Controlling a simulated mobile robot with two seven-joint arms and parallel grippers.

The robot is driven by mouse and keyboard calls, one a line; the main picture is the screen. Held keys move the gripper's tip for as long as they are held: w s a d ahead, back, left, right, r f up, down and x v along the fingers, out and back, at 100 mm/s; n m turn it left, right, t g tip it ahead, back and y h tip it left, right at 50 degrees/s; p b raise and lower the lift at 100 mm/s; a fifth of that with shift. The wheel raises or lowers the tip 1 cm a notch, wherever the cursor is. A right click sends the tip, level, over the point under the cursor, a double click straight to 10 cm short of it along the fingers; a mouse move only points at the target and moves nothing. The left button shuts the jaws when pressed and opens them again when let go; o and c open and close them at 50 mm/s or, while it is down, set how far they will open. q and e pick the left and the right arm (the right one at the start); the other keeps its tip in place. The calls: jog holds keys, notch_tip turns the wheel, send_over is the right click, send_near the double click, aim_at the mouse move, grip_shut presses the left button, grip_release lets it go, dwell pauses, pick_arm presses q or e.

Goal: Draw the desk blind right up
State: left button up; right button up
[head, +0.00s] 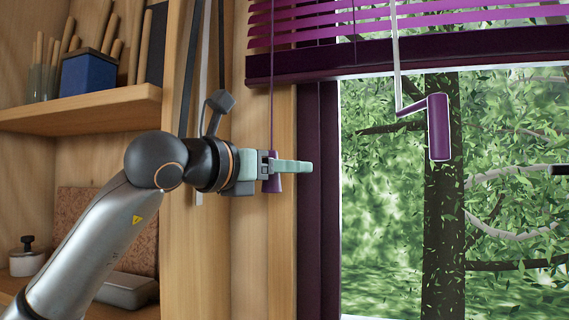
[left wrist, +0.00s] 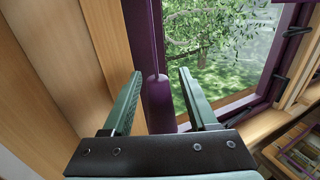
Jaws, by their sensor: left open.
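The purple blind (head: 430,27) hangs across the top of the window, with slats above a dark bottom rail (head: 400,57). Its thin cord (head: 271,80) drops on the left and ends in a purple pull (head: 272,184). My left gripper (head: 300,167) is at the pull, its fingers pointing right. In the left wrist view the pull (left wrist: 158,103) is between the two open fingers of the gripper (left wrist: 160,73), with a gap to the right finger; I cannot tell whether it touches the left one. My right gripper is out of view.
A wand with a purple crank handle (head: 438,127) hangs before the glass. A wooden post (head: 282,235) and purple window frame (head: 318,240) are close behind my left gripper. A shelf (head: 85,105) with a blue pot (head: 88,73) is at left.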

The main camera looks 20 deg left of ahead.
pick_arm(q)
grip_shut()
dwell(0.5)
dwell(0.9)
